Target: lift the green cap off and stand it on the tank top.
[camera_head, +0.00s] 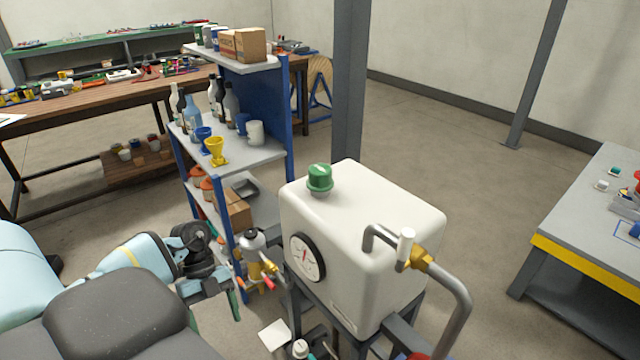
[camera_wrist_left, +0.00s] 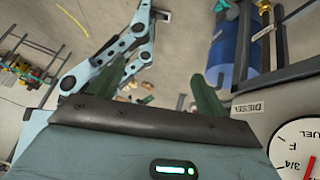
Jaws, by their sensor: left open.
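The green cap (camera_head: 319,178) sits on the short filler neck at the far left part of the tank top (camera_head: 375,205). The tank is a white box with rounded edges. My left gripper (camera_head: 238,298) is low, left of the tank and below the level of its top, well apart from the cap. Its open green fingers show in the left wrist view (camera_wrist_left: 146,95), with nothing between them. The cap is not visible in that wrist view. My right gripper is not in view.
A dial gauge (camera_head: 307,258) is on the tank's front; it also shows in the wrist view (camera_wrist_left: 298,150). A bent grey pipe (camera_head: 455,295) with a brass fitting rises at the tank's right. A blue shelf rack (camera_head: 285,115) stands behind left. The middle of the tank top is bare.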

